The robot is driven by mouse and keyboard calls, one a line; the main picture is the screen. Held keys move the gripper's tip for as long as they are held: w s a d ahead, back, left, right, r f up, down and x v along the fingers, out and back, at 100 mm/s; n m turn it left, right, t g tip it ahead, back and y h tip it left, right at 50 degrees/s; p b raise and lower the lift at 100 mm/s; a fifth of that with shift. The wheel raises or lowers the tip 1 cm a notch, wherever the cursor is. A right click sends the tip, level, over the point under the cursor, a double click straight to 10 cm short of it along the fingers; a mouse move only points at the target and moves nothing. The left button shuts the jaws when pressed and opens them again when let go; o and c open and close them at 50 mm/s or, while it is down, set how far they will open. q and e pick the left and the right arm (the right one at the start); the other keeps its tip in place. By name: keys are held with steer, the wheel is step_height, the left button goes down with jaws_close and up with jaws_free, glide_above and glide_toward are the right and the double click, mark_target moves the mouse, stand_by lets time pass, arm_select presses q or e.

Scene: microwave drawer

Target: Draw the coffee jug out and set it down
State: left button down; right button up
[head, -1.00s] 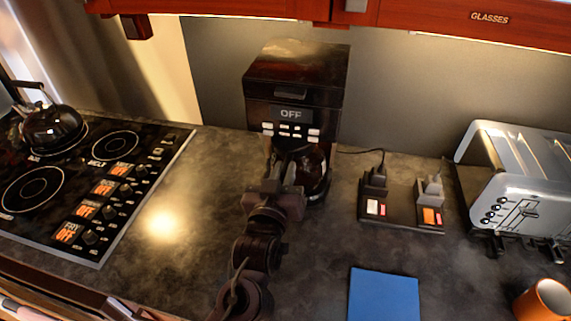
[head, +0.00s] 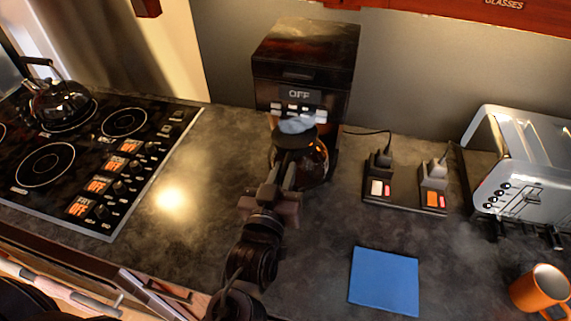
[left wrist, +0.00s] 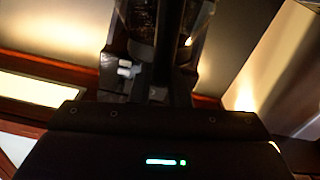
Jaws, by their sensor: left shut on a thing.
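The coffee jug (head: 316,166) has a dark, rounded glass body and a black top. It is in front of the black coffee machine (head: 305,65), whose display reads OFF. My left gripper (head: 286,172) is shut on the jug on its near side and hides part of it, including the grip itself. I cannot tell whether the jug's base touches the counter. In the left wrist view, the gripper fingers (left wrist: 155,75) reach up to the glass of the jug (left wrist: 200,25). My right gripper is not in view.
A blue mat (head: 384,281) lies on the counter at the front right. A charger block with plugs (head: 405,193), a toaster (head: 525,165) and an orange mug (head: 540,288) stand to the right. The stove (head: 85,155) with a kettle is left. The counter between is clear.

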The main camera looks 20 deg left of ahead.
arm_select(q)
steer(key=s+p, duration=0.2)
steer(key=s, duration=0.7)
steer(key=shift+s+r, duration=0.2)
stand_by(0.6)
stand_by(0.3)
